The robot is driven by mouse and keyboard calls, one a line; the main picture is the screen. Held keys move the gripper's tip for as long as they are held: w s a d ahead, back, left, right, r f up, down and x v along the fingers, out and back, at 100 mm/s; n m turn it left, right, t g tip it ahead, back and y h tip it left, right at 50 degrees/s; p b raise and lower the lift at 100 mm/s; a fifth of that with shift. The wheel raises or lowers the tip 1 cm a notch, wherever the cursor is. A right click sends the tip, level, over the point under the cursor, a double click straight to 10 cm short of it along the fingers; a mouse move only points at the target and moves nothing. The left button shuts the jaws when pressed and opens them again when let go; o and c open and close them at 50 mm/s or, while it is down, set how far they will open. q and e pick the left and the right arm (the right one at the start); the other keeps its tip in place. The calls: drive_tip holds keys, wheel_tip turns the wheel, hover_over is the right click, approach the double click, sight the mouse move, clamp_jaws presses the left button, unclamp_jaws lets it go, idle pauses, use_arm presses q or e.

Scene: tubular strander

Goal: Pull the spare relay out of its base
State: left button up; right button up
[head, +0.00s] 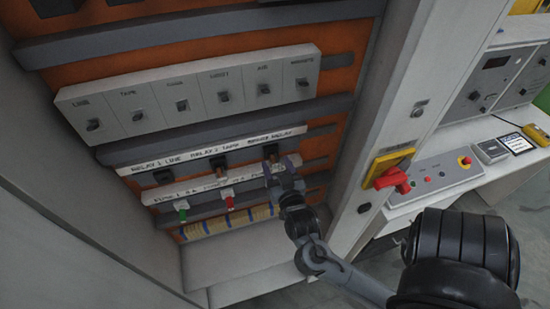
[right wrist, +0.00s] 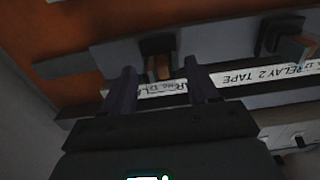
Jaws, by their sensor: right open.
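The spare relay (right wrist: 159,68) is a small block with a brown face in a dark base (right wrist: 157,43) on a grey rail. It shows between the fingertips in the right wrist view. In the head view its dark base (head: 271,149) sits at the right end of the relay row, under the strip reading spare relay. My right gripper (head: 282,166) is at this spot, open, with one dark finger on each side of the relay (right wrist: 160,64). I cannot tell whether the fingers touch it. My left gripper is not in view.
Relay 2 (head: 220,167) sits left of the spare relay and relay 1 (head: 163,177) further left. A switch panel (head: 195,93) is above. Green (head: 182,210) and red (head: 229,200) pieces hang below. The cabinet side with a red handle (head: 393,180) stands right.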

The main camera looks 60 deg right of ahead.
drive_tip(key=shift+x, duration=1.15)
drive_tip(key=shift+p, duration=0.4)
idle(0.4)
drive_tip(key=shift+p, duration=0.35)
drive_tip(key=shift+c, duration=0.4)
drive_tip(key=shift+c, duration=1.2)
clamp_jaws()
